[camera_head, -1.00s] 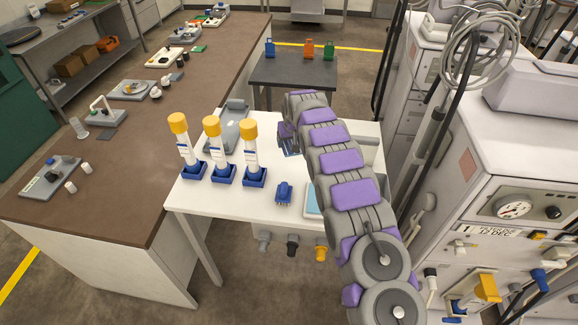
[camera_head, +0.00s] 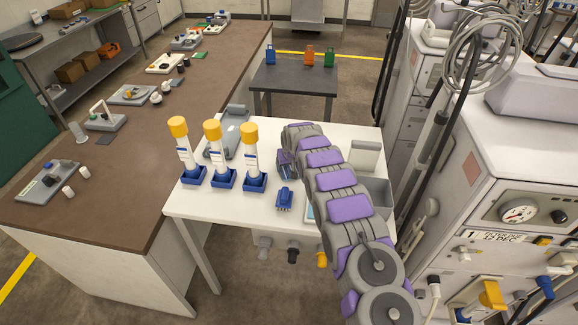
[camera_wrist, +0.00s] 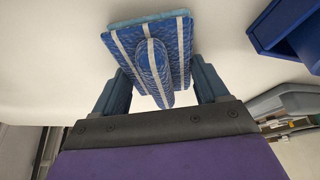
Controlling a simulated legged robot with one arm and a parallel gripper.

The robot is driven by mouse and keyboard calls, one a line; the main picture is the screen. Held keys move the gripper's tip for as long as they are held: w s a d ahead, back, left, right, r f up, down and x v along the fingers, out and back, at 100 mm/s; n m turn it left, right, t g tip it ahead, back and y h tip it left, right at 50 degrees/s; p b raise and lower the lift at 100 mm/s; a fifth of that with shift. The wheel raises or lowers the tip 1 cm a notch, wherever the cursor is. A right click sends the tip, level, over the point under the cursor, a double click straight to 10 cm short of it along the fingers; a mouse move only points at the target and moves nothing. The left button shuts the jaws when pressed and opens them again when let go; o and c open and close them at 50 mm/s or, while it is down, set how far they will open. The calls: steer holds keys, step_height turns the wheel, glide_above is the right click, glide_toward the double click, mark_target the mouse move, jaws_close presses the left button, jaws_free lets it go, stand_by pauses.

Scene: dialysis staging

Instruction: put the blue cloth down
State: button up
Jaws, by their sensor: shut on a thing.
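The blue cloth (camera_wrist: 176,33) has white stripes and a raised fold in its middle, seen in the wrist view.
Several yellow-capped bottles stand in blue bases (camera_head: 222,178) on the table's left. A grey bin (camera_head: 377,190) is at the right edge. A blue base edge (camera_wrist: 290,30) shows in the wrist view.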

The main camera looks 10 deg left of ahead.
steer(key=shift+d, duration=0.45)
steer(key=shift+d+f, duration=0.1)
steer(key=o, duration=0.9)
steer(key=shift+s+a, duration=0.1)
steer(key=shift+a, duration=0.25)
steer(key=shift+o, duration=0.2)
steer(key=shift+d, duration=0.15)
